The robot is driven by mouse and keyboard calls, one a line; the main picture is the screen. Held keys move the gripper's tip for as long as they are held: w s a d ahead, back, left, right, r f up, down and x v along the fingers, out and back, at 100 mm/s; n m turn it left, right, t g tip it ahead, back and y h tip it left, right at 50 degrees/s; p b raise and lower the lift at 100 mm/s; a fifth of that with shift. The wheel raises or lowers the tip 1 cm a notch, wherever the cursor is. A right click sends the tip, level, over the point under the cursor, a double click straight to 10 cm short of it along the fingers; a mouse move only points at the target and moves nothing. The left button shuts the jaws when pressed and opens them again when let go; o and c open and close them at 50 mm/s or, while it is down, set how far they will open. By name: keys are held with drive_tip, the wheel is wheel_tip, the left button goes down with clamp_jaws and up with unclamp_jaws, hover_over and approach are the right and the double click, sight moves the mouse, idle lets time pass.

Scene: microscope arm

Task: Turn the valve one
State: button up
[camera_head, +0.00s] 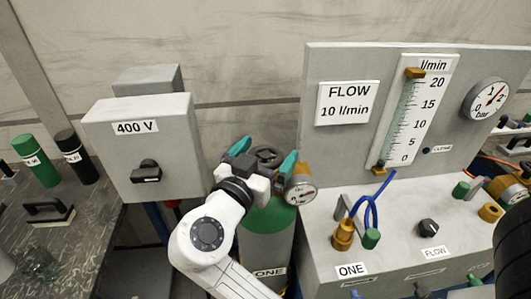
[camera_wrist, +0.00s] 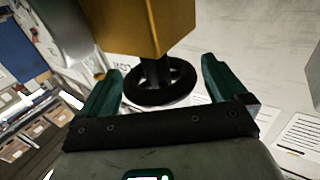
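The valve is a dark spoked handwheel (camera_head: 266,152) on top of a green gas cylinder (camera_head: 264,247) labelled ONE. In the wrist view the handwheel (camera_wrist: 160,82) is on a dark stem under a brass block (camera_wrist: 140,22). My gripper (camera_head: 264,156) is at the top of the cylinder with its green fingers apart. In the wrist view my gripper (camera_wrist: 163,82) has one finger on each side of the wheel. The left finger is very near the rim; whether it touches is unclear. A gap shows at the right finger. A round gauge (camera_head: 300,190) is right of the gripper.
A grey 400 V switch box (camera_head: 145,145) stands left of the cylinder. A grey panel (camera_head: 330,190) with a flow scale (camera_head: 415,110) and gauge (camera_head: 485,99) stands right. A bench (camera_head: 85,235) with green and black cylinders is at far left.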

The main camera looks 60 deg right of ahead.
drive_tip(key=c, duration=0.9)
drive_tip(key=n+t+b, duration=0.2)
drive_tip(key=t, duration=0.1)
drive_tip(key=shift+s+f+y+b, duration=0.1)
drive_tip(key=shift+f+y+b, duration=0.2)
drive_tip(key=shift+f+b, duration=0.05)
drive_tip(key=n+t+y+b, duration=0.1)
drive_tip(key=n+t, duration=0.1)
drive_tip(key=t, duration=0.1)
drive_tip(key=shift+r, duration=0.15)
drive_tip(key=shift+r+n+t+y+b, duration=0.25)
drive_tip(key=shift+n+t+y, duration=0.35)
drive_tip(key=shift+t, duration=0.4)
drive_tip(key=o, duration=1)
drive_tip(key=b+v, duration=0.2)
drive_tip(key=v, duration=0.8)
drive_tip(key=shift+s+a+f, duration=0.1)
drive_tip(key=shift+a+f, duration=0.05)
drive_tip(key=shift+a, duration=0.2)
